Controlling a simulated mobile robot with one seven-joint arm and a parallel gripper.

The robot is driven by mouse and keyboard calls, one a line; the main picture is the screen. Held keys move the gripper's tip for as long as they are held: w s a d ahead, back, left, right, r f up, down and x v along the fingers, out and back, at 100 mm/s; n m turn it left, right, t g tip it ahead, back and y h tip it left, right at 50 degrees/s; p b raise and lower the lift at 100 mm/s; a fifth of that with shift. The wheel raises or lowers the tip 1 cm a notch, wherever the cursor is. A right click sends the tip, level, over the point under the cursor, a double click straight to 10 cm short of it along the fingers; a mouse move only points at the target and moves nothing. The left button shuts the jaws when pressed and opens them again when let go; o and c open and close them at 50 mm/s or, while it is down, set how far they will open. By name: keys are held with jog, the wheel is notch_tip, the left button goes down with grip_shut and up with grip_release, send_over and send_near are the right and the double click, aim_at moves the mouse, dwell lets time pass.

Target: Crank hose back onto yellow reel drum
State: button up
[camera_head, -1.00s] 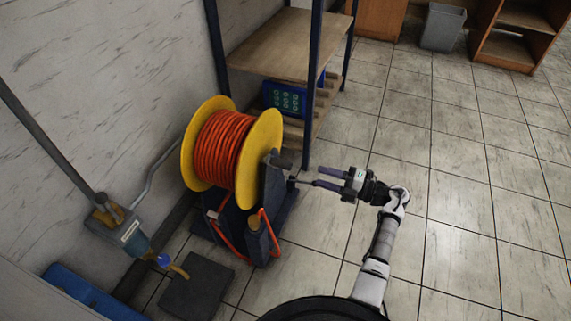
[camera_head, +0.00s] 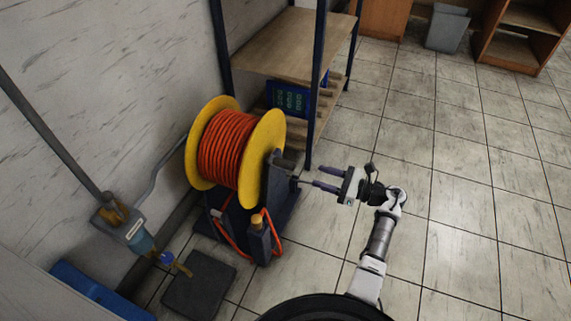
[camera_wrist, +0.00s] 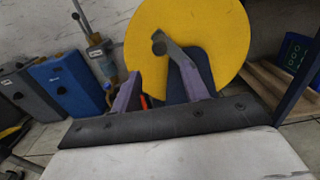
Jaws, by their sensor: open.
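The yellow reel drum (camera_head: 262,150) holds orange-red hose (camera_head: 222,146) wound in many turns between its two flanges. A loose orange length (camera_head: 228,235) hangs below by the dark stand (camera_head: 270,225). A thin dark crank handle (camera_head: 302,181) sticks out from the stand's right side. My gripper (camera_head: 317,177) is right of the reel, its fingers pointing left toward the handle, apart and empty. In the wrist view the yellow flange (camera_wrist: 215,25) fills the top, with a grey crank piece (camera_wrist: 160,45) in front. My gripper's purple fingers (camera_wrist: 158,88) stand apart below it; contact cannot be told.
A shelf (camera_head: 285,48) with dark posts stands behind the reel. A pipe with a fitting (camera_head: 125,225) runs along the left wall. A dark square pad (camera_head: 198,285) lies at front left. Tiled floor to the right is free.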

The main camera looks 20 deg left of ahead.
aim_at(274, 161)
jog(key=a, duration=0.6)
jog(key=a+p, duration=0.1)
jog(key=a, duration=0.5)
jog(key=shift+w+a, duration=0.2)
jog(key=shift+a, duration=0.2)
jog(key=shift+c, duration=0.2)
grip_shut()
